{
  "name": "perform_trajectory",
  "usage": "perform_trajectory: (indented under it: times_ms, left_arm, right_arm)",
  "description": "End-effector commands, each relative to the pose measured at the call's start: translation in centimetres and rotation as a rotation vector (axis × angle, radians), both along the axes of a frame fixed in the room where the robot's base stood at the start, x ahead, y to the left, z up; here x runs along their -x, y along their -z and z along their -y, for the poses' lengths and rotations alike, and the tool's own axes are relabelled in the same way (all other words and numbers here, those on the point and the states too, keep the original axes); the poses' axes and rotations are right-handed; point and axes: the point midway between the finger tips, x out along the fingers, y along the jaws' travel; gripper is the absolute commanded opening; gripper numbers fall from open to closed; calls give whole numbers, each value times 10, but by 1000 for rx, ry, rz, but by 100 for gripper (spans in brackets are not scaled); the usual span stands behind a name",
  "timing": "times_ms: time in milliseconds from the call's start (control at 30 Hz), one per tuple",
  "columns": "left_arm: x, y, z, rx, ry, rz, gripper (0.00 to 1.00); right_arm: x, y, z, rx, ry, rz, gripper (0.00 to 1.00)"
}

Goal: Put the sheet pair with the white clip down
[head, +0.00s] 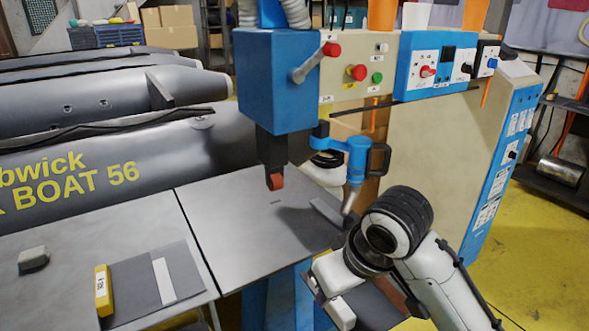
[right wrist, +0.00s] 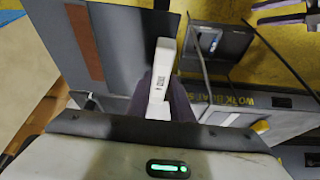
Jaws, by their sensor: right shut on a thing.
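My right gripper (head: 330,292) is at the lower right of the head view, in front of the table's right part. In the right wrist view it is shut on the white clip (right wrist: 162,75), which carries a small dark label. The clip sits at the edge of a dark grey sheet pair with a brown strip (right wrist: 84,42). In the head view the held sheet pair (head: 372,306) is mostly hidden behind my arm; it seems clear of the table. My left gripper is not in view.
Another sheet pair (head: 143,285) with a yellow clip (head: 103,290) and a white strip lies on the grey table (head: 160,215). A grey block (head: 33,259) lies at left. A blue machine head with a red roller (head: 275,181) overhangs the table.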

Motion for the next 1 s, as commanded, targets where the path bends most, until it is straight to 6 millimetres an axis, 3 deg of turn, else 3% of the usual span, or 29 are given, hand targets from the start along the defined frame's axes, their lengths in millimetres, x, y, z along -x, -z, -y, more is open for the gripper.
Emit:
perform_trajectory:
  times_ms: [200,433,600,1000]
  left_arm:
    - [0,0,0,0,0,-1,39]
    - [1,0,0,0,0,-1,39]
    - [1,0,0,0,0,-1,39]
    - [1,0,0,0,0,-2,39]
  right_arm:
    - [11,-17,65,4,208,14,0]
    - [34,-28,113,5,392,4,0]
    - [42,-31,126,3,449,-2,0]
    - [43,-31,126,3,455,-4,0]
